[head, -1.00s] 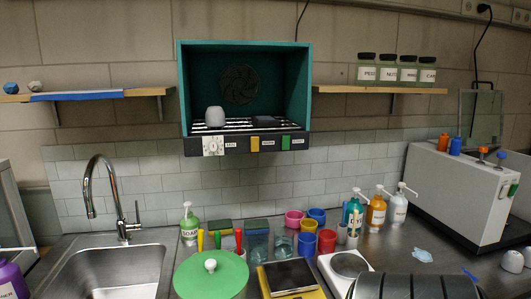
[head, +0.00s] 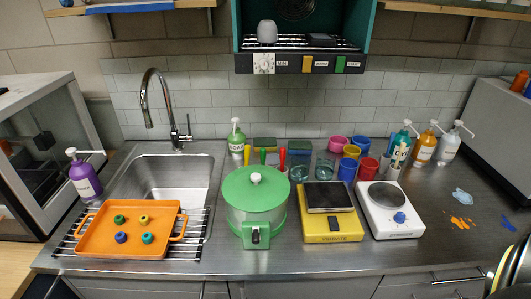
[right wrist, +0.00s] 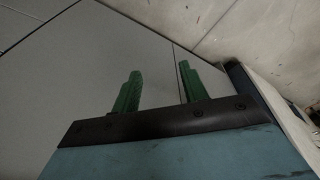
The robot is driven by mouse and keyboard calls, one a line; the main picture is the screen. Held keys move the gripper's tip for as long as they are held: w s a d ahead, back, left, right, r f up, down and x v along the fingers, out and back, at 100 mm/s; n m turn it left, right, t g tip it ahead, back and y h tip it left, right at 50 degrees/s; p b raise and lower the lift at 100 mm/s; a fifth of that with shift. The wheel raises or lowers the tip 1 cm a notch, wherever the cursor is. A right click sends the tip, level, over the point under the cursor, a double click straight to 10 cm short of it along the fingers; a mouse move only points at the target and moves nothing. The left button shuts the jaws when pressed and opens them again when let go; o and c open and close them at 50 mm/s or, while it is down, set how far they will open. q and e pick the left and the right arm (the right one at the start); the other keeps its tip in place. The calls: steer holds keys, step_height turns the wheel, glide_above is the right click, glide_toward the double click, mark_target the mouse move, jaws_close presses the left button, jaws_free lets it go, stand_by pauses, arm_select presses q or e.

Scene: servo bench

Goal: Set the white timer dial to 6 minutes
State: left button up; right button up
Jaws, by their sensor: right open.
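The white timer dial (head: 264,63) is a pale square-looking knob at the left end of the black front panel of the teal wall box (head: 370,20). Its markings are too small to read. My right gripper (right wrist: 158,72) shows in the right wrist view with its two green fingers apart and nothing between them. In the head view neither gripper is seen. My left gripper is in no view.
The panel also carries a yellow switch (head: 307,64) and a green switch (head: 340,65). Below it on the counter stand a green-lidded pot (head: 245,190), a yellow scale (head: 330,229), a white hot plate (head: 390,222) and several cups. An orange tray (head: 100,245) lies left.

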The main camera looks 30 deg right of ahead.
steer(key=w+r+t+p, duration=0.1)
steer(key=w+r+p, duration=0.15)
steer(key=r, duration=1.55)
steer(key=w+d+r+n+t+h, duration=0.1)
steer(key=w+d+r+n, duration=0.1)
steer(key=w+r, duration=0.2)
steer(key=w+d+r+n+t+h, duration=0.2)
steer(key=w+d+r, duration=0.1)
steer(key=w+r, duration=0.1)
steer(key=w+d+r+n+t+h, duration=0.2)
steer(key=w+d+r, duration=0.1)
steer(key=w, duration=0.2)
steer(key=shift+w+d+r, duration=0.1)
steer(key=shift+w+r, duration=0.05)
steer(key=shift+r, duration=0.25)
steer(key=w+d+r+n+t+h, duration=0.3)
steer(key=w+r+n, duration=0.2)
steer(key=w+r, duration=0.15)
steer(key=n+t+h, duration=0.4)
steer(key=n+t, duration=0.4)
steer(key=n, duration=0.8)
glide_toward(264, 67)
steer(key=x, duration=0.8)
steer(key=shift+w+d+r+p, duration=0.1)
steer(key=shift+w+d+p, duration=0.05)
steer(key=shift+p, duration=0.25)
jaws_close()
